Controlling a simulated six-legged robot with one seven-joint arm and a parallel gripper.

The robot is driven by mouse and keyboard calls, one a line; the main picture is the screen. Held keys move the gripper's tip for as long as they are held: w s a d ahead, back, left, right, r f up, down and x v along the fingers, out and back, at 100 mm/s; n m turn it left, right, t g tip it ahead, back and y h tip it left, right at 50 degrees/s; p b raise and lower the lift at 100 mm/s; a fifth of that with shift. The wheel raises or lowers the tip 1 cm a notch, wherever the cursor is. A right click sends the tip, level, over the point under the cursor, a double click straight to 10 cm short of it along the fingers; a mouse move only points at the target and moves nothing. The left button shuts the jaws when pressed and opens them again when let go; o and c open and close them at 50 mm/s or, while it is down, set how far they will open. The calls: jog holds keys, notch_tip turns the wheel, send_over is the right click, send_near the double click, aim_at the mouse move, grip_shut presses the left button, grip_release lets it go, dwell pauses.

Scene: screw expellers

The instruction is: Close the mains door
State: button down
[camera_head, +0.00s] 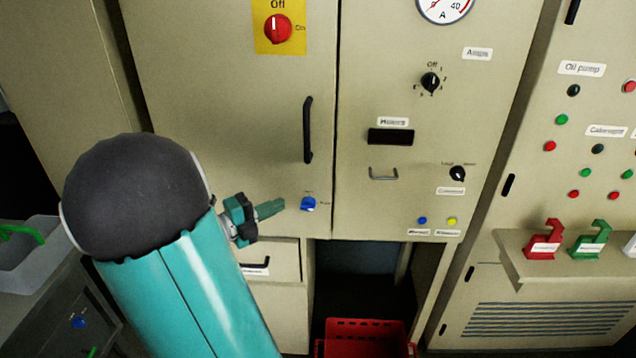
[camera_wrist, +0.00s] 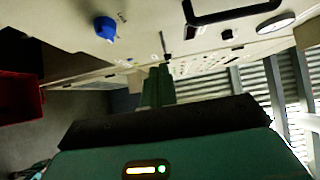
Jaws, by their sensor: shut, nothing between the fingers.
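The cabinet door (camera_head: 225,110) with the red rotary switch (camera_head: 278,28) on a yellow plate fills the middle of the head view; I take it as the mains door. It has a black vertical handle (camera_head: 308,130) and a blue knob (camera_head: 308,204) low down. A thin dark seam runs along its right edge; I cannot tell whether it is fully shut. My gripper (camera_head: 270,209) is shut and empty, just left of the blue knob, in front of the door's lower part. In the wrist view the gripper fingers (camera_wrist: 157,86) point at the panel, with the blue knob (camera_wrist: 105,28) to their upper left.
A meter panel (camera_head: 410,210) stands right of the door, above a dark opening with a red crate (camera_head: 365,330). A drawer (camera_head: 270,260) sits below the door. A ledge (camera_head: 510,262) with red and green hooks is at right. A grey bin (camera_head: 25,265) is at left.

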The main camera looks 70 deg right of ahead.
send_near(327, 176)
jog(key=s, duration=0.4)
jog(key=d, duration=0.3)
jog(key=shift+w+d, duration=0.2)
jog(key=shift+w, duration=0.05)
jog(key=shift+d, duration=0.55)
jog(key=shift+w, duration=0.1)
